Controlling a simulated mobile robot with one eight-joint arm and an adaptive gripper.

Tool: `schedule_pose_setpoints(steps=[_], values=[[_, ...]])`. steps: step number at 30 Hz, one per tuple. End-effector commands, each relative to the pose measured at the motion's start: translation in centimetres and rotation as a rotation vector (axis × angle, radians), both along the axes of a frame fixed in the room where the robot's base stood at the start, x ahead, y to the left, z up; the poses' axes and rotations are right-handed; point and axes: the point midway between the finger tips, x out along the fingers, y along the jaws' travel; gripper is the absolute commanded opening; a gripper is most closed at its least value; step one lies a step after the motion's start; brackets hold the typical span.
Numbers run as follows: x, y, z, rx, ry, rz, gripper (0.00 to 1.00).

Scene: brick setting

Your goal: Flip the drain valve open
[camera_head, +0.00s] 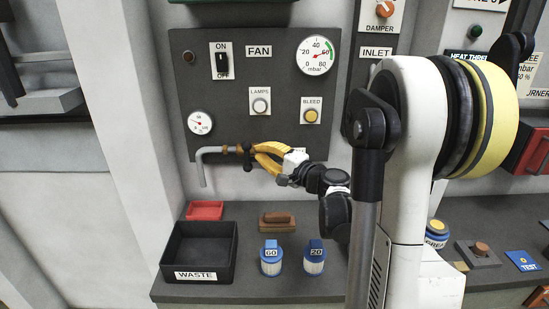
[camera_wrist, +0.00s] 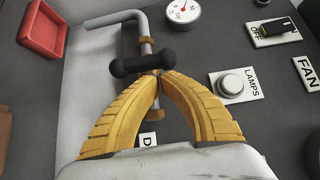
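The drain valve sits on a grey bent pipe (camera_head: 211,150) with brass fittings, low on the dark panel; the pipe also shows in the wrist view (camera_wrist: 118,18). Its black bar handle (camera_wrist: 128,67) lies across the pipe; in the head view the handle (camera_head: 247,150) stands roughly upright. My gripper (camera_wrist: 159,76) has yellow fingers whose tips meet at the middle of the handle. The tips look to be touching the handle or very near it; I see nothing held between them.
The panel carries a FAN switch (camera_head: 222,61), LAMPS button (camera_head: 261,105), BLEED button (camera_head: 311,116) and gauges.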

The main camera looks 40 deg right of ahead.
Motion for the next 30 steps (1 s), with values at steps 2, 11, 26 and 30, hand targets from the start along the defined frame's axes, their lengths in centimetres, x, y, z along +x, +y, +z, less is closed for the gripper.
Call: schedule_pose_setpoints(steps=[2,11,26,30], values=[[0.31,0.46,-0.07,0.000,0.000,0.000,0.00],[0.50,0.71,0.04,0.000,0.000,-0.001,0.00],[0.56,0.81,0.34,-0.049,0.033,-0.001,0.00],[0.57,0.85,0.42,-0.066,0.044,-0.001,0.00]])
